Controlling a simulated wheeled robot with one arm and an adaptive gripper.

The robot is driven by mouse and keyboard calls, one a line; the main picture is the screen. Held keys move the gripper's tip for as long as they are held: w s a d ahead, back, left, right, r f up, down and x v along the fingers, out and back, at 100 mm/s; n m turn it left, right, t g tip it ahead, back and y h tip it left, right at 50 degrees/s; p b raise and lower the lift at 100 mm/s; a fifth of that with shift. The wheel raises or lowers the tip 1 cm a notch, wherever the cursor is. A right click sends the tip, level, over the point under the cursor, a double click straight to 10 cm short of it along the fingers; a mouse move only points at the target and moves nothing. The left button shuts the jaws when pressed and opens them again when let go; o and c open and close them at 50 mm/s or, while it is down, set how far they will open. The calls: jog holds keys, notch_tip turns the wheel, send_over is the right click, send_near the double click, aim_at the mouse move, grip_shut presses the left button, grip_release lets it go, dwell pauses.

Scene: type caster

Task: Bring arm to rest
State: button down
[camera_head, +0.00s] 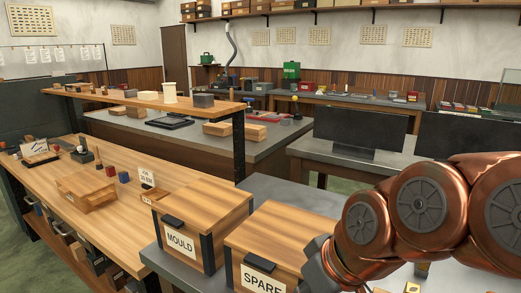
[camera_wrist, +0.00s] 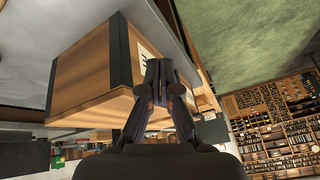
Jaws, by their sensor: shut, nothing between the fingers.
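My arm, copper-coloured, reaches in from the right in the head view, and its end is cut off at the bottom there. In the wrist view my gripper (camera_wrist: 160,82) shows with its dark fingers together and nothing between them. Past the fingers is a wooden box with dark corner strips (camera_wrist: 82,75) and a white label partly hidden by the fingers. In the head view the wooden box labelled SPARE (camera_head: 283,238) stands just left of my arm, partly covered by it. I cannot tell whether the fingers touch the box.
The box labelled MOULD (camera_head: 200,222) stands left of SPARE on the grey top. A wooden workbench (camera_head: 105,222) with blocks and a small wooden tray (camera_head: 85,188) lies further left. Dark monitors (camera_head: 360,128) stand behind my arm. Green floor (camera_wrist: 235,35) shows in the wrist view.

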jog(key=s+d+f+m+g+h+p, duration=0.1)
jog(key=s+d+m+g+h+p, duration=0.3)
jog(key=s+d+p, duration=0.7)
jog(key=shift+s+d+m+g, duration=0.4)
jog(key=shift+s+m+g, duration=0.2)
jog(key=shift+s+m, duration=0.6)
jog(key=shift+s, duration=0.1)
